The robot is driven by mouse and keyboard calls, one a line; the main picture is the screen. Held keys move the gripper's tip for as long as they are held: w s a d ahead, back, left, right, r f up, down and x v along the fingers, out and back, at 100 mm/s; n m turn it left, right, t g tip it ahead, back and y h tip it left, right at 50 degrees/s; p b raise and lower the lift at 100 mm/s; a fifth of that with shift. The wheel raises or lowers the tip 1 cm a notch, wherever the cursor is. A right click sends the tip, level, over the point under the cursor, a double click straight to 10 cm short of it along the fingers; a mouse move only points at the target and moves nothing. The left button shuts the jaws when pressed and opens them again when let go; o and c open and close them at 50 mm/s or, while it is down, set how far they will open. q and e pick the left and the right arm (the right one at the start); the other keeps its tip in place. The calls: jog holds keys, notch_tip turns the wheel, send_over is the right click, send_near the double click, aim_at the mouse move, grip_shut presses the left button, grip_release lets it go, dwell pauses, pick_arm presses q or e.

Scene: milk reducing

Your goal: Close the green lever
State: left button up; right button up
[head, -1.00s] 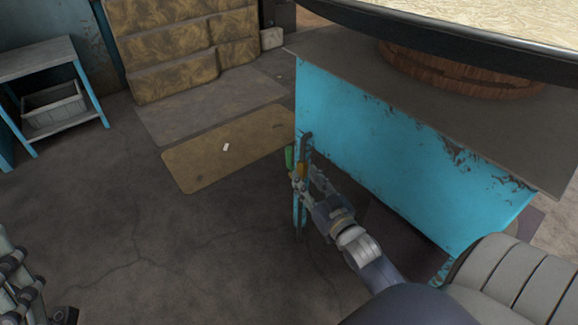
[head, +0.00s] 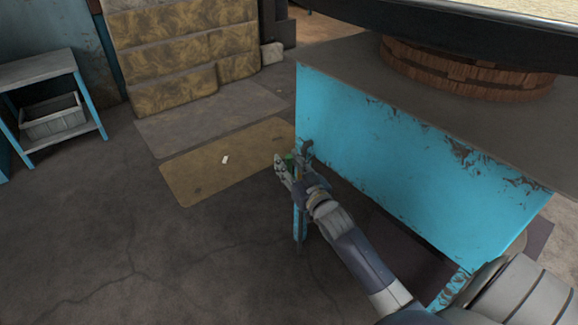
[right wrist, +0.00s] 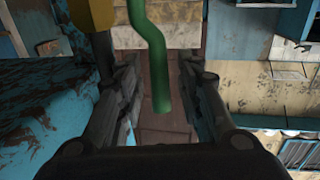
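The green lever (head: 289,160) is near the near-left leg of the blue table, partly hidden by my right gripper (head: 284,168). In the right wrist view the lever (right wrist: 153,60) is a bent green bar coming down from the top between the two fingers of my right gripper (right wrist: 160,80). The fingers are apart, one on each side of the lever, with a visible gap to it. A yellow part (right wrist: 92,14) shows beside the lever. My left gripper is out of view.
The blue table (head: 380,140) bears a wooden base (head: 465,75) under a large round pan (head: 430,25). Stacked bales (head: 180,50) stand behind a tan mat (head: 225,165). A side table (head: 38,72) with a crate (head: 55,122) is at left. Open floor lies between.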

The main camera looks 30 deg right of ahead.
grip_shut()
